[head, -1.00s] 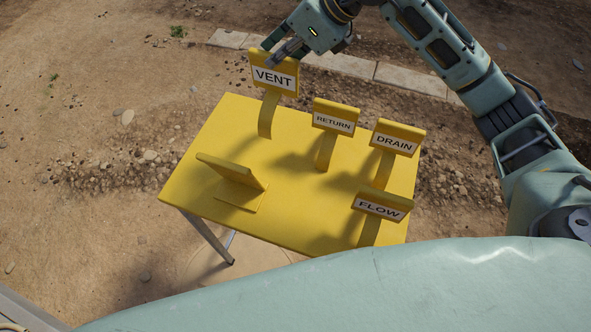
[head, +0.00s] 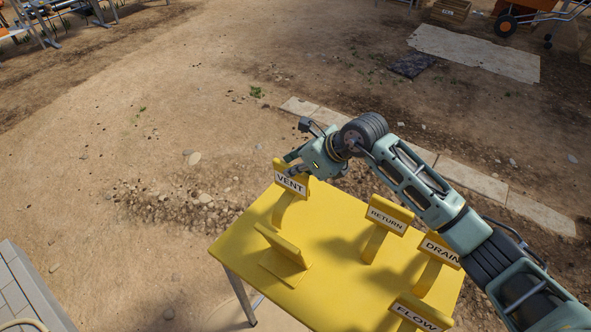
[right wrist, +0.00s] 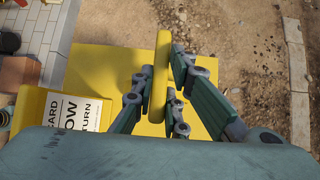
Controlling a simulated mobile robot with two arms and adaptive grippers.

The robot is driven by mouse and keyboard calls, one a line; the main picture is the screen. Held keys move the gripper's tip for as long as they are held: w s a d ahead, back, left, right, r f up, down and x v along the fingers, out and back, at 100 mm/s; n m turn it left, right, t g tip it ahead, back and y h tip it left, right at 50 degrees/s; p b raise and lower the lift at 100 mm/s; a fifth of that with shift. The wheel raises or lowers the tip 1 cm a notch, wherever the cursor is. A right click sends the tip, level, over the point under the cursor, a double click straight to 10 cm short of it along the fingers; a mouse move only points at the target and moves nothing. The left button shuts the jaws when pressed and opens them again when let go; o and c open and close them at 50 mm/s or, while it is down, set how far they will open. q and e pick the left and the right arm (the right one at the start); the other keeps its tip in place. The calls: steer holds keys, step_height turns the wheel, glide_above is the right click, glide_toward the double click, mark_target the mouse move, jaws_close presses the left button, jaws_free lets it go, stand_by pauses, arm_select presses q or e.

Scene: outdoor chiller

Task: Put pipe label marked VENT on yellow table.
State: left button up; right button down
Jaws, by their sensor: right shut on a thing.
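The yellow VENT label (head: 291,184) stands upright on a curved yellow strip at the far left edge of the yellow table (head: 335,288). My right gripper (head: 290,163) is shut on the upper edge of the VENT label. In the right wrist view the label (right wrist: 161,70) shows edge-on between the fingers. I cannot tell whether the strip's foot touches the tabletop. Similar labels marked RETURN (head: 386,221), DRAIN (head: 441,250) and FLOW (head: 417,317) stand on the table to the right. My left gripper is not in view.
A tilted yellow stand (head: 284,247) is at the table's left side. In the right wrist view it carries a white card (right wrist: 78,111) with partly hidden words. Stone slabs (head: 470,184) lie behind the table. The dirt ground to the left is open.

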steer(key=shift+f, duration=0.65)
steer(key=shift+f+p, duration=0.3)
steer(key=shift+f, duration=0.05)
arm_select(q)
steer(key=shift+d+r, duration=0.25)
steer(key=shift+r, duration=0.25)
arm_select(e)
steer(key=shift+f, duration=0.15)
steer(key=c, duration=1.7)
jaws_free()
steer(key=shift+c, duration=0.2)
arm_select(q)
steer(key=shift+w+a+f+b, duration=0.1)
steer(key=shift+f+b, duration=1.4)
steer(key=shift+b, duration=0.1)
arm_select(e)
steer(key=v, duration=1.2)
